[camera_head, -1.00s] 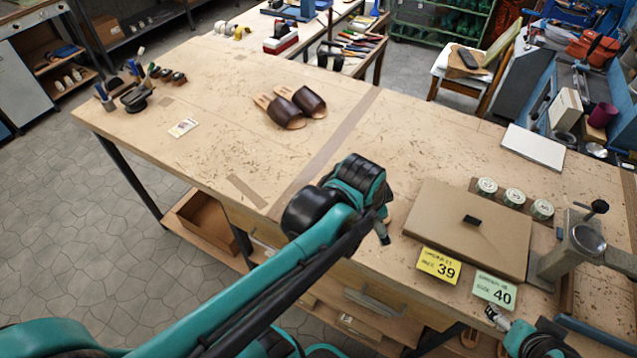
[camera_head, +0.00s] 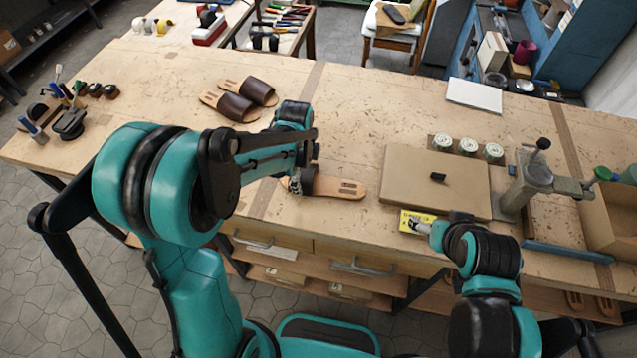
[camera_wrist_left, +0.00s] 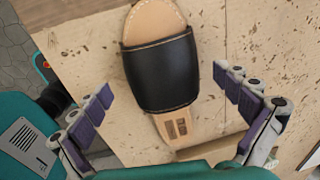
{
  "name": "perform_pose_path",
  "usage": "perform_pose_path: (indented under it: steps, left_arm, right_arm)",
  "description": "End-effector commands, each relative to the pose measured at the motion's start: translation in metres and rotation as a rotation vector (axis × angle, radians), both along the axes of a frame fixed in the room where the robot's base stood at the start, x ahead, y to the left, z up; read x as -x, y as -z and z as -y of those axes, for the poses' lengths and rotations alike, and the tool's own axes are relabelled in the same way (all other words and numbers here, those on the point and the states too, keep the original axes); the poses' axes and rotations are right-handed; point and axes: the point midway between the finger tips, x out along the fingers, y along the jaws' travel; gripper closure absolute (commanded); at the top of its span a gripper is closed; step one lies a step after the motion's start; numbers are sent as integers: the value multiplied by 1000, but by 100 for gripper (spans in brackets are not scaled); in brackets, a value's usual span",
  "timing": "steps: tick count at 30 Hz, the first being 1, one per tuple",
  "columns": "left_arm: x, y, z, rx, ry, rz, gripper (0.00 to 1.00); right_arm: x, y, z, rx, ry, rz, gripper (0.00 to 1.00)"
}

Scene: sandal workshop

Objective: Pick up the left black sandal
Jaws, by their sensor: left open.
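A black-strapped sandal (camera_head: 342,188) with a tan sole lies on the workbench near its front edge. My left gripper (camera_head: 297,185) is over its strap end and hides part of it in the head view. In the left wrist view the black sandal (camera_wrist_left: 162,75) lies between the spread fingers of my left gripper (camera_wrist_left: 163,82), strap in the middle and stamped sole end toward the palm. The fingers are open, with gaps on both sides. My right gripper (camera_head: 422,227) is by the yellow size card (camera_head: 408,219); its jaws are too small to read.
A tan board (camera_head: 430,180) with a small black block lies right of the sandal, with several round tins (camera_head: 467,146) behind it. A brown sandal pair (camera_head: 240,98) lies farther back left. A metal press (camera_head: 538,175) stands at right.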

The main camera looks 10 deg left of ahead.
Motion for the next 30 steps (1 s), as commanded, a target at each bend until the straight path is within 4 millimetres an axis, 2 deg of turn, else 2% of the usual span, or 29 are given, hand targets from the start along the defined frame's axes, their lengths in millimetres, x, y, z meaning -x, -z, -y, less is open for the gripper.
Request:
perform_pose_path:
  steps: [3, 6, 14, 18, 21, 22, 23, 30]
  left_arm:
    - [-4, 20, 1, 0, 0, 0, 0]
    - [-5, 28, 1, 0, -1, 1, 0]
    - [-5, 30, 1, 0, -1, 1, 0]
    - [-5, 30, 1, 0, -1, 1, 37]
    - [-5, 30, 1, 0, -1, 1, 58]
    - [-5, 30, 1, 0, -1, 1, 58]
    - [-5, 29, 1, 0, -2, 1, 64]
    - [-5, 28, 1, 0, -2, 1, 64]
  right_arm:
    - [0, 7, 0, 0, 0, 0, 26]
    - [0, 8, 0, 0, 0, 0, 26]
    - [0, 8, 0, 0, 0, 0, 26]
    - [0, 8, 0, 0, 0, 0, 26]
    - [0, 8, 0, 0, 0, 0, 26]
    - [0, 8, 0, 0, 0, 0, 26]
    - [0, 8, 0, 0, 0, 0, 26]
    - [0, 7, 0, 0, 0, 0, 26]
